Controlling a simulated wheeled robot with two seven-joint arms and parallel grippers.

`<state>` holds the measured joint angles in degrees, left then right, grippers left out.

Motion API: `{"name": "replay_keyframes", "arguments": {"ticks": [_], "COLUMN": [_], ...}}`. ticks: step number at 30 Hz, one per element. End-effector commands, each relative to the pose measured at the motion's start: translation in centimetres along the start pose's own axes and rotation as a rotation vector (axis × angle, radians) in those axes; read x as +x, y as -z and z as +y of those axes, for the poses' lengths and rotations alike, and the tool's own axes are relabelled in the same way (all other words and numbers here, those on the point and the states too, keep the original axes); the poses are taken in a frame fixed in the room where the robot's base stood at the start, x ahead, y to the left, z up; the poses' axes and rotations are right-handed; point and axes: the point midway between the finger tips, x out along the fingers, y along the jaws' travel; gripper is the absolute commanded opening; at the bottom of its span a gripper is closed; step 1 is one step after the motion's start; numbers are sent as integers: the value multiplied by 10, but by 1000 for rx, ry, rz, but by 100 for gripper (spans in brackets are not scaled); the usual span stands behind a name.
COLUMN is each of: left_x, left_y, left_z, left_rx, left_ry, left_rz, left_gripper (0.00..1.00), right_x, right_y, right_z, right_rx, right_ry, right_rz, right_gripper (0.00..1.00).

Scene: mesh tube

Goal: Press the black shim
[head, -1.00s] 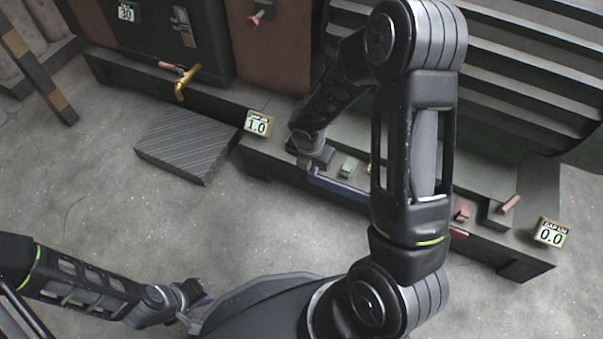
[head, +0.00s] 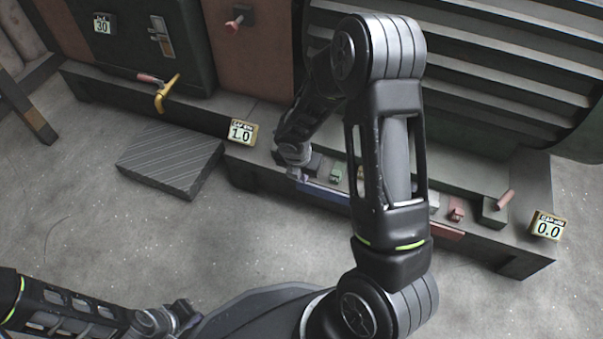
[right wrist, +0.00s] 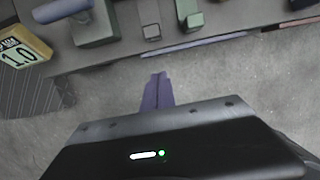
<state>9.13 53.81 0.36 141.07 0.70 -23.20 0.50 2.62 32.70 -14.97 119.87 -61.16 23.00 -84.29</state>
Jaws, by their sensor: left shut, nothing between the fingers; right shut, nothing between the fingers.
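My right gripper (head: 297,174) is shut and empty at the front edge of the low bench. In the right wrist view its purple fingertips (right wrist: 159,76) are together over the floor, just short of the bench edge. A small dark grey piece (right wrist: 152,32), which may be the black shim, sits on the bench beyond the fingertips, apart from them in the picture. It lies between a larger grey-green block (right wrist: 95,24) and a green block (right wrist: 190,14). I cannot make it out surely in the head view. My left gripper (head: 190,315) is shut and empty, low over the floor.
A blue strip (head: 326,192) runs along the bench front. Gap signs read 1.0 (head: 241,132) and 0.0 (head: 547,226). A hatched dark plate (head: 170,160) lies left of the bench. A yellow handle (head: 166,92) sticks out at the back left. The floor in front is clear.

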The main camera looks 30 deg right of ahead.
Motion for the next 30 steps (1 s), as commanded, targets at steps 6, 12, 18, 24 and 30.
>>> {"name": "replay_keyframes", "arguments": {"ticks": [6,12,18,24,30], "left_x": [26,28,29,29,23], "left_y": [2,3,3,3,3], "left_z": [-10,-10,-11,-11,-9], "left_rx": [-3,-3,-3,-3,-3], "left_ry": [-5,-6,-7,-7,-6], "left_rz": [2,2,2,2,1], "left_gripper": [0,0,0,0,0], "right_x": [53,57,58,58,56], "right_y": [2,-27,-39,-39,-44], "right_z": [-1,0,0,0,0], "right_rx": [1,5,2,1,2], "right_ry": [2,0,1,0,1], "right_rz": [1,-1,0,0,0], "right_gripper": [0,0,0,0,0]}}
